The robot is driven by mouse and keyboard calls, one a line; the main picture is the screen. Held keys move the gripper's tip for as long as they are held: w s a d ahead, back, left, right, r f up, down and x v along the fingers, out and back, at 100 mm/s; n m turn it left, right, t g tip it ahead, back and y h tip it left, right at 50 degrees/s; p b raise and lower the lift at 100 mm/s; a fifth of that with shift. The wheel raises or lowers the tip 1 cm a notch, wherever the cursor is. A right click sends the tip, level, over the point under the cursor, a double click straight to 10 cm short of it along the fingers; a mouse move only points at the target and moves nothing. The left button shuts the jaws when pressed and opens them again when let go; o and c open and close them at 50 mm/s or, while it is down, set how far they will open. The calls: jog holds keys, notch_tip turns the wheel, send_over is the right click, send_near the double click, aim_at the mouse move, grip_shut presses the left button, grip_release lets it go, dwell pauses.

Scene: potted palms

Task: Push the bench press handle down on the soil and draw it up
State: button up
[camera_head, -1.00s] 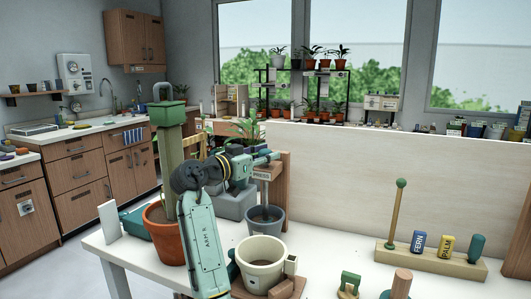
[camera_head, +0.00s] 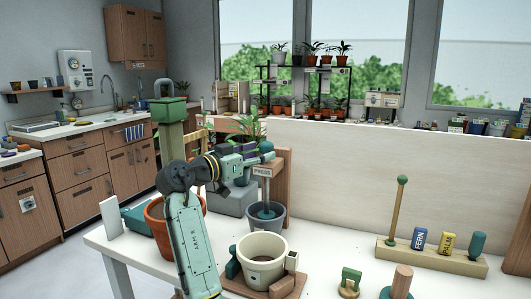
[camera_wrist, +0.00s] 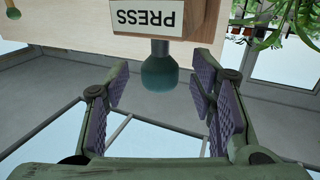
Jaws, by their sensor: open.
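The bench press (camera_head: 285,170) is a wooden post with a PRESS label (camera_head: 263,171) on the white table. A thin rod runs down below the label into a grey-blue pot (camera_head: 279,222), where a teal piece shows inside. The teal press handle (camera_wrist: 158,74) hangs on a grey stem beside the upside-down label in the wrist view. It also shows in the head view (camera_head: 266,147) at the tip of my gripper (camera_head: 245,158). My gripper's purple-padded fingers (camera_wrist: 158,105) are open, with the handle in line with the gap between them.
A cream pot (camera_head: 262,265) on a wooden base stands in front of the press. A terracotta pot (camera_head: 157,232) is left of my arm. A rack with FERN and PALM tags (camera_head: 430,255) stands right. The table's middle right is fairly clear.

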jog(key=v, duration=0.8)
jog(key=shift+s+a, duration=0.2)
jog(key=shift+r, duration=0.15)
